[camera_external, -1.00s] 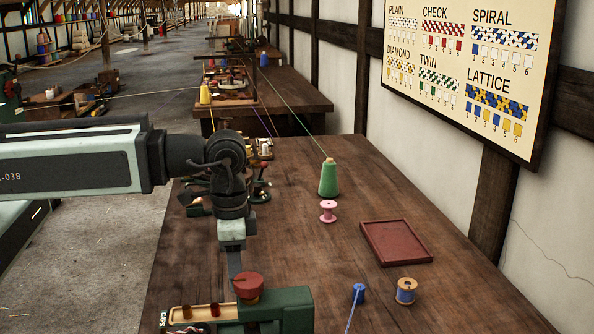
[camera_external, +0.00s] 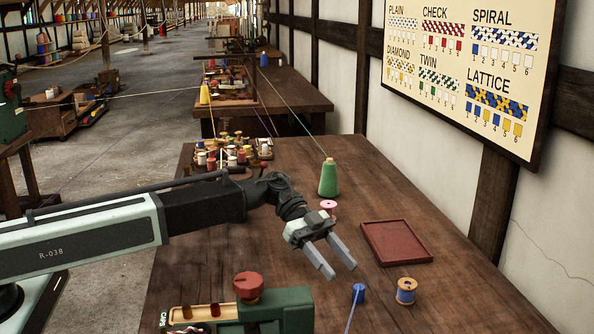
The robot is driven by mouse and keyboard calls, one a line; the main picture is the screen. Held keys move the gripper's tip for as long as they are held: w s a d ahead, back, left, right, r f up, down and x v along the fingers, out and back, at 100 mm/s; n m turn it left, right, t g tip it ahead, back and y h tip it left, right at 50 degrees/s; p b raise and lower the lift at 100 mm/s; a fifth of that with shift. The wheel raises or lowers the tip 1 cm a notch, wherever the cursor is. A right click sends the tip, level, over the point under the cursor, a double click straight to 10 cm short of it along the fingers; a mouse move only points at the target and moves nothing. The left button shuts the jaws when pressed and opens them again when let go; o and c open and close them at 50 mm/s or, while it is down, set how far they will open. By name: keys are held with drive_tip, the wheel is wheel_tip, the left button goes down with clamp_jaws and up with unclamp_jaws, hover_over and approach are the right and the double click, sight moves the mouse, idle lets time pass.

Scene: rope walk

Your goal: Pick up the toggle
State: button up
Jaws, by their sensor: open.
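A small blue piece (camera_external: 359,293) stands on the front part of the wooden table, with a blue cord running from it down to the picture's bottom edge. I cannot tell surely whether it is the toggle; nothing else in view is plainly one. My gripper (camera_external: 341,270) is open and empty, its two grey fingers apart and slanting down to the right. In the picture its fingertips are just above and left of the blue piece, and appear apart from it.
A blue-wound spool (camera_external: 406,291) stands right of the blue piece. A red tray (camera_external: 397,243) lies behind it. A pink spool (camera_external: 328,205) and green cone (camera_external: 328,179) stand beyond my gripper. A green device with a red knob (camera_external: 248,286) is at front left. The table's right front is clear.

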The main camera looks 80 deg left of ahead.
sight(358, 286)
drive_tip(key=shift+w+a+r+m, duration=0.2)
drive_tip(key=shift+a+r+m, duration=0.05)
drive_tip(key=shift+m, duration=0.05)
drive_tip(key=b+x, duration=0.3)
drive_tip(key=x, duration=0.4)
drive_tip(key=shift+d+f, duration=0.15)
drive_tip(key=shift+d, duration=0.15)
drive_tip(key=shift+w+d, duration=0.1)
drive_tip(key=shift+d, duration=0.1)
clamp_jaws()
